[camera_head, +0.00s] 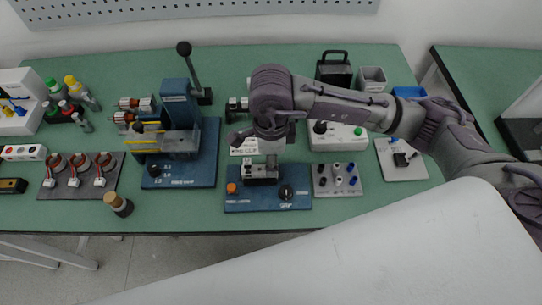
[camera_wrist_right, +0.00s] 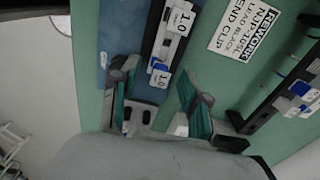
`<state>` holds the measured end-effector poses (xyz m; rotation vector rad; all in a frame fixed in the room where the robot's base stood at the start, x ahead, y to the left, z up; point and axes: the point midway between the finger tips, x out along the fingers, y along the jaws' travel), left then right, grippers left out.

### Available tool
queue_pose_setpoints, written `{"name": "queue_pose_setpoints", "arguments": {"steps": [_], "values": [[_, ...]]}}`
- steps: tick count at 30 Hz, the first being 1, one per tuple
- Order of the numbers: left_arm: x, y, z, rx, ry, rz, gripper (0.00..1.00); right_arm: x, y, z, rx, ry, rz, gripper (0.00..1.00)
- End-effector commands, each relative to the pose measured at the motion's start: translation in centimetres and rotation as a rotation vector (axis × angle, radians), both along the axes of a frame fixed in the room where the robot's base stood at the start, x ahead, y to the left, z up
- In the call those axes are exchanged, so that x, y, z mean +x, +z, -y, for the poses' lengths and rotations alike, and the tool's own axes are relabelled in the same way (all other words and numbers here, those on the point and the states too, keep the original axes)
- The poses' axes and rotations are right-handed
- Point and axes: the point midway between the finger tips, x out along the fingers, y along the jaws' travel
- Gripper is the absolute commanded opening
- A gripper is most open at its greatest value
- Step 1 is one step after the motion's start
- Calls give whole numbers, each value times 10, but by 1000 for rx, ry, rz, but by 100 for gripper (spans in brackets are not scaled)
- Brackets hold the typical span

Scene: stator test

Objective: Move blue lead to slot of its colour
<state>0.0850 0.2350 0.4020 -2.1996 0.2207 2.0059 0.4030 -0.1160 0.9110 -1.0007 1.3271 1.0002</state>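My right gripper (camera_head: 271,158) hangs over the blue base plate (camera_head: 237,203) at the front middle. In the right wrist view its two fingers (camera_wrist_right: 157,100) stand apart, with green inner faces. A dark fixture (camera_head: 260,175) on that plate is below the gripper. In the wrist view a small tag with white and blue parts (camera_wrist_right: 160,70) sits on the fixture just beyond the fingers. I cannot make out which piece is the blue lead. A grey panel (camera_head: 321,191) to the right carries black, white and blue round fittings. My left gripper is out of view.
A press (camera_head: 181,100) stands left of the gripper. A rework sign (camera_wrist_right: 239,30) lies behind the fixture. A dark rack (camera_wrist_right: 285,85) with blue and white pieces is at the wrist view's right.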

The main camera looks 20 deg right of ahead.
Motion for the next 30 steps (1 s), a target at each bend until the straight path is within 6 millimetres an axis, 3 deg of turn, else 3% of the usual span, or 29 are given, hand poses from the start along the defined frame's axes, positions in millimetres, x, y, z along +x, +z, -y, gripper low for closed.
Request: {"name": "queue_pose_setpoints", "arguments": {"steps": [7, 11, 24, 30], "values": [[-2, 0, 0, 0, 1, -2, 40, 0, 1, 0, 0, 0, 0, 47], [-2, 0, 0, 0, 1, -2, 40, 1, 12, -1, 2, 0, 4, 47], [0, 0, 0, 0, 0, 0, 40, 1, 99, 0, 2, 1, 5, 47], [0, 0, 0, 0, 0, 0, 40, 0, 118, 0, 0, 0, 2, 47]]}}
